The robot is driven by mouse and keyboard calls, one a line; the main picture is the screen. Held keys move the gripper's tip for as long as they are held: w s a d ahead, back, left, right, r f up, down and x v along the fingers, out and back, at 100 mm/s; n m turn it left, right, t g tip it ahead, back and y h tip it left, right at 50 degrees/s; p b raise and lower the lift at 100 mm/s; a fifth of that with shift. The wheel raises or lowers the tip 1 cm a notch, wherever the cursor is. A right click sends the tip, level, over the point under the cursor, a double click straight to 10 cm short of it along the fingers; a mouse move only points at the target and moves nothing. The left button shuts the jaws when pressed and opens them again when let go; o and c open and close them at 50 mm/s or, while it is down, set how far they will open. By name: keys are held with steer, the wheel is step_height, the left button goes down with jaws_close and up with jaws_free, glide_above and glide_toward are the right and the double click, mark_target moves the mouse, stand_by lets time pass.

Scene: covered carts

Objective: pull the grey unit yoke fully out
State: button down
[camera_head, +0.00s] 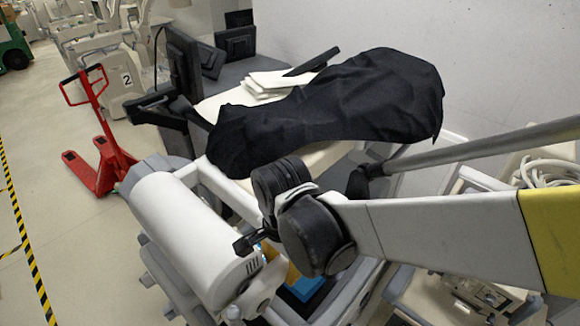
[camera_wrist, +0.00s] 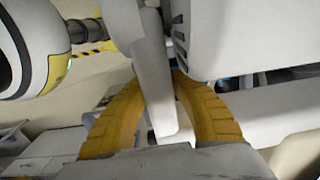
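The rounded light grey unit (camera_head: 190,235) lies on a cart at the centre left of the head view. In the wrist view a light grey bar, probably the unit yoke (camera_wrist: 152,75), comes down from the top between the two yellow fingers of my gripper (camera_wrist: 160,72). The fingers curve in on either side of it, and it hides part of their tips. I cannot tell whether they touch or press on it. In the head view my black wrist joint largely hides my gripper (camera_head: 291,273); only a bit of yellow shows. How far out the yoke is cannot be told.
A black cover (camera_head: 350,105) drapes over the cart behind, with pale folded sheets (camera_head: 268,84) beside it. A red pallet jack (camera_head: 100,150) stands at the left. Another cart (camera_head: 465,300) stands at the lower right. The floor at the far left is clear, with striped tape (camera_head: 25,235).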

steer(key=shift+s+a+f+b, duration=0.2)
steer(key=shift+s+b, duration=0.1)
steer(key=shift+b, duration=0.15)
steer(key=shift+r, duration=0.1)
steer(key=shift+s, duration=0.1)
steer(key=c, duration=1.1)
jaws_free()
steer(key=shift+s+a, duration=0.1)
steer(key=shift+a, duration=0.1)
steer(key=shift+r, duration=0.2)
step_height(320, 180, up, 12)
steer(key=shift+f, duration=0.1)
steer(key=shift+d, duration=0.15)
